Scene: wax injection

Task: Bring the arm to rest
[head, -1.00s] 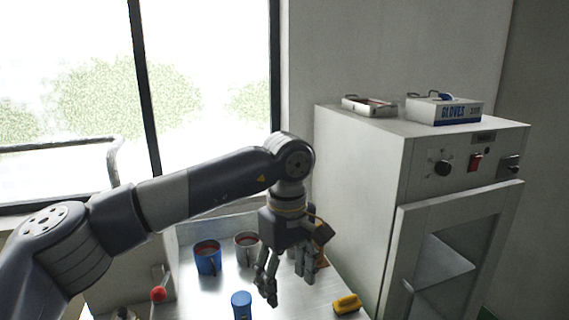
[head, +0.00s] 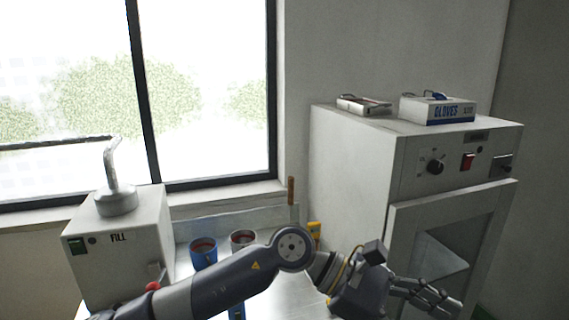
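My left arm comes in low from the left and crosses in front of the bench. Its gripper (head: 440,298) is at the lower right, in front of the cabinet door, with its fingers pointing right. The fingers look spread, with nothing between them. My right gripper is not in view.
A blue mug (head: 204,254) and a grey mug (head: 243,239) stand on the metal bench, partly behind my arm. The FILL machine (head: 120,250) is at left. The cabinet (head: 350,170), with a glove box (head: 437,109) and a tray (head: 364,106) on top, is at right.

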